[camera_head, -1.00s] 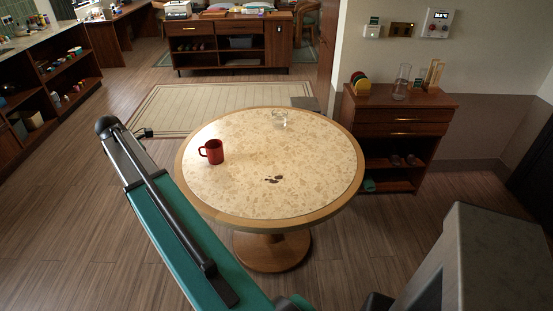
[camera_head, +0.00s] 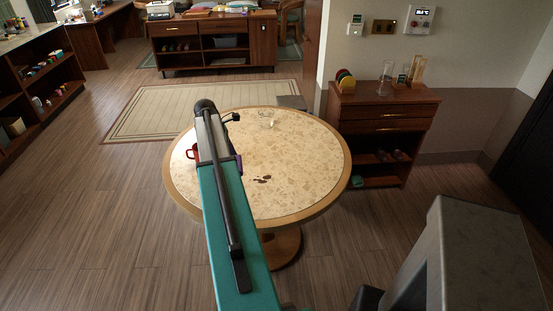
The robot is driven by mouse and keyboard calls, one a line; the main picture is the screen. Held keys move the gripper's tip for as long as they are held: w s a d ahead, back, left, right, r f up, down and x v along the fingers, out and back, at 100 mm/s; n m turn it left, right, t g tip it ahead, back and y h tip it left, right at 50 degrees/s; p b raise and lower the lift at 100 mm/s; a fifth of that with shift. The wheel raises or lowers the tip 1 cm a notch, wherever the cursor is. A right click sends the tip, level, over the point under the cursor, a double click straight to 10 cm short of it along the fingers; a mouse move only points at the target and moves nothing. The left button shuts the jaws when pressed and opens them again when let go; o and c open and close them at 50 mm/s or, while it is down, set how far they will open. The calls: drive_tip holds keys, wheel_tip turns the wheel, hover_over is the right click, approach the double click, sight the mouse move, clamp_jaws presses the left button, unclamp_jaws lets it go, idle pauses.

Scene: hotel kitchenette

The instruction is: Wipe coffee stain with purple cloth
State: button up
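The dark brown coffee stain (camera_head: 263,179) is several small spots on the round, speckled stone-look table (camera_head: 310,160) with a wooden rim. My arm reaches up and over the table's left part, left of the stain. My gripper is hidden behind the arm, so its fingers do not show. A small purple patch (camera_head: 239,160) shows at the arm's right edge; it may be part of the purple cloth, but I cannot tell what holds it.
A red mug (camera_head: 192,153) on the table's left is mostly hidden by my arm. A clear glass bowl (camera_head: 267,121) stands near the back edge. The table's right side is clear. A wooden cabinet (camera_head: 388,118) stands behind right.

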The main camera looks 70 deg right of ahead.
drive_tip(key=s+d+f, duration=0.1)
drive_tip(key=s+d, duration=0.3)
drive_tip(key=s, duration=0.3)
drive_tip(key=s+d+m, duration=0.1)
drive_tip(key=s+d, duration=0.4)
drive_tip(key=s, duration=0.2)
drive_tip(key=shift+s+d+f, duration=0.15)
drive_tip(key=shift+d+f, duration=0.1)
drive_tip(key=shift+f, duration=0.15)
drive_tip(key=shift+f, duration=0.15)
